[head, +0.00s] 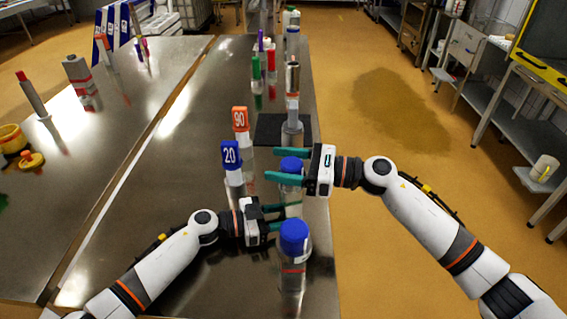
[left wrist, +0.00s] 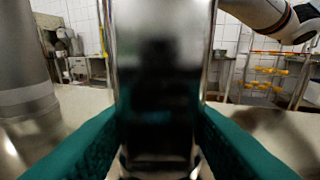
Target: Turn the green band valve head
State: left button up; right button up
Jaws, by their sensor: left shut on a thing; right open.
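A clear cylinder with a blue cap (head: 291,165) stands upright near the table's right edge. My right gripper (head: 276,165) reaches in from the right, its teal fingers open on either side at cap height. My left gripper (head: 279,217) is lower, shut on the body of this cylinder. In the left wrist view a shiny cylinder body (left wrist: 158,80) stands between the teal fingers. A second blue-capped cylinder (head: 294,236), with a red band, stands nearer. I cannot make out a green band on the held cylinder; fingers cover part of it.
A dark mat (head: 268,130), a metal cylinder (head: 292,80) and a green-topped cylinder (head: 256,68) are farther back.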

jog(key=c, duration=1)
jog(key=shift+o, duration=0.2)
jog(key=shift+g, duration=0.3)
jog(key=n+g, duration=0.2)
jog(key=g, duration=0.1)
jog(key=n+g, duration=0.2)
jog(key=g, duration=0.1)
jog(key=n+g+h, duration=0.1)
jog(key=n+g, duration=0.1)
jog(key=g, duration=0.1)
jog(key=shift+s, duration=0.4)
jog(key=n+g+h, duration=0.1)
jog(key=n+g, duration=0.1)
jog(key=g, duration=0.1)
jog(key=shift+s+h, duration=0.2)
jog(key=shift+h, duration=0.2)
jog(key=shift+s+f+n+g+h, duration=0.15)
jog(key=shift+n+g+h, duration=0.15)
jog(key=shift+n+g, duration=0.15)
jog(key=shift+s+f+n+g+h, duration=0.1)
jog(key=shift+s+n+g+h, duration=0.05)
jog(key=shift+n+g+h, duration=0.25)
jog(key=shift+n+g, duration=0.25)
jog(key=shift+w+d+r, duration=0.15)
jog(key=shift+w+d, duration=0.05)
jog(key=shift+d, duration=0.1)
